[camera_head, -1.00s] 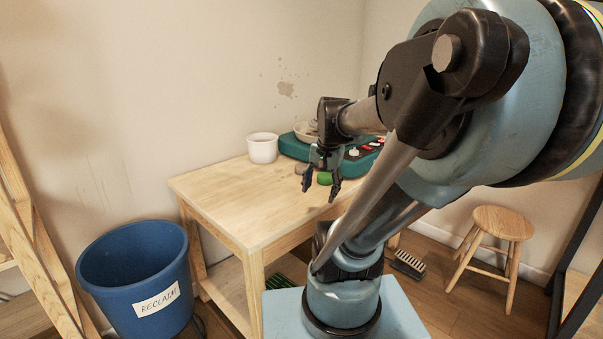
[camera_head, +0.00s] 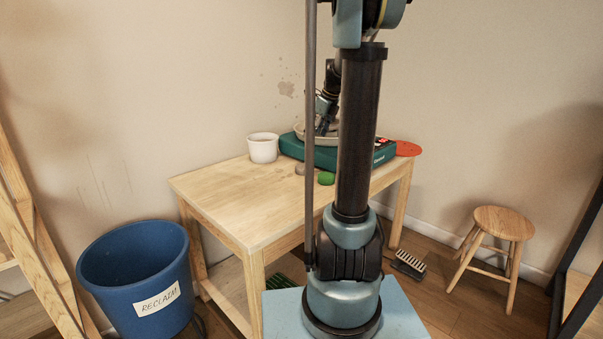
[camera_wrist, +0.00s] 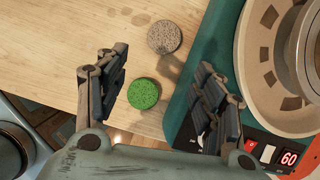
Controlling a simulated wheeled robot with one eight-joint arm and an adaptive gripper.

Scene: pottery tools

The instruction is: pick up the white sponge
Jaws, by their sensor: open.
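No plainly white sponge shows. A round, speckled grey-tan disc, sponge-like, (camera_wrist: 164,37) lies on the wooden table; it also shows small in the head view (camera_head: 300,169). A round green sponge-like disc (camera_wrist: 143,93) lies near it, also in the head view (camera_head: 326,178). My gripper (camera_wrist: 163,65) is open and empty, its fingers spread. In the wrist view both discs appear between the fingers, the green one lower and the grey-tan one higher. In the head view my gripper (camera_head: 322,128) is over the teal machine, partly behind my arm.
A teal pottery wheel (camera_head: 290,147) with a pale basin (camera_wrist: 251,62) and a lit display stands right of the discs, close to the right finger. A white pot (camera_head: 263,149) stands left of it. The table's front (camera_head: 236,210) is clear.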

